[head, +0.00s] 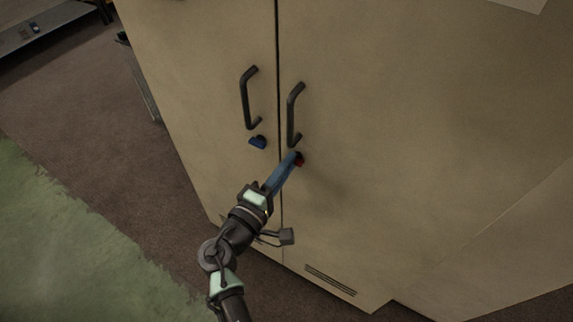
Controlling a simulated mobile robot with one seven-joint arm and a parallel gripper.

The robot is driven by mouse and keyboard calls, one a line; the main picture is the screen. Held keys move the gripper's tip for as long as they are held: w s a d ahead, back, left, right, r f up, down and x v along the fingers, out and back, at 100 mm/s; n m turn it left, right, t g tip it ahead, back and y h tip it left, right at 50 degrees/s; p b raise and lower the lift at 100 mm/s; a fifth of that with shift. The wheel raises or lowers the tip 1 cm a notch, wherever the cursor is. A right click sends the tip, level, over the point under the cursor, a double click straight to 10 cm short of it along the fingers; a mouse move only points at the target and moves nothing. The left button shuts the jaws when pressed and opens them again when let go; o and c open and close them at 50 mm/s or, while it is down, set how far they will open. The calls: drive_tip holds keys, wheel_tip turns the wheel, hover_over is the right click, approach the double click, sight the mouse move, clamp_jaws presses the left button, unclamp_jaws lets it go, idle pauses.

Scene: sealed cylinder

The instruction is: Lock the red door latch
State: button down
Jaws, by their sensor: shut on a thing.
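The red latch (300,160) is on the right cabinet door (400,120), just below that door's handle. Only a small part of it shows past my gripper; its turned position cannot be told. My gripper (295,157) reaches up from below, its blue fingers at the red latch and shut on it. The fingers hide most of the latch.
A dark handle (294,115) is right above my gripper, and another handle (248,98) is on the left door (200,60). A blue latch (258,142) sits on the left door. A green rug (70,245) and a shelf (42,30) are at left.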

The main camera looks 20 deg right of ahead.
drive_tip(key=c, duration=0.9)
unclamp_jaws()
drive_tip(key=v, duration=1.3)
drive_tip(key=shift+b, duration=0.4)
